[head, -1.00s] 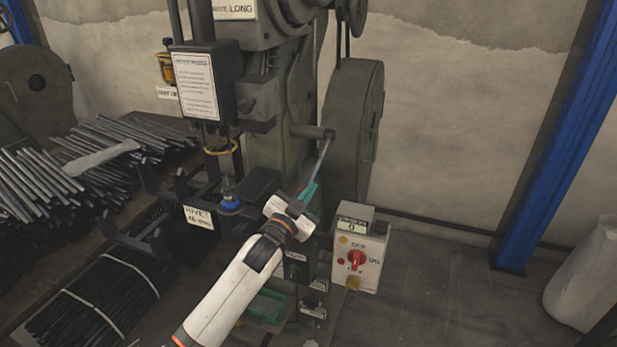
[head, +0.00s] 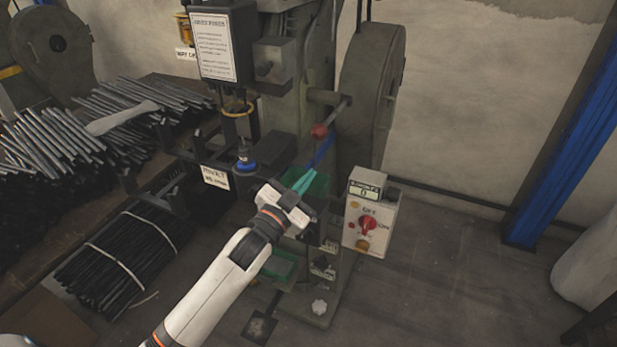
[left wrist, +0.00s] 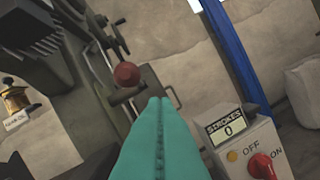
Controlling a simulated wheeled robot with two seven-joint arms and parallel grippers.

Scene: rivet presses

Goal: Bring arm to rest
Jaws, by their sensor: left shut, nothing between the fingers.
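My left arm comes in from the lower left in the head view, and its gripper (head: 303,186) is in front of the rivet press (head: 300,105). Its teal fingers are shut together with nothing between them. They also show in the left wrist view (left wrist: 162,125), pointing up toward the press. A lever with a red knob (head: 319,131) stands just beyond the fingertips, apart from them as far as I can tell; the knob also shows in the left wrist view (left wrist: 126,74). My right gripper is not in view.
A control box (head: 371,215) with a red switch and a counter reading 0 stands right of the gripper. Bundled dark rods (head: 115,262) and loose rods (head: 45,150) lie at the left. A blue post (head: 570,150) rises at the right. Open floor (head: 450,270) lies right of the box.

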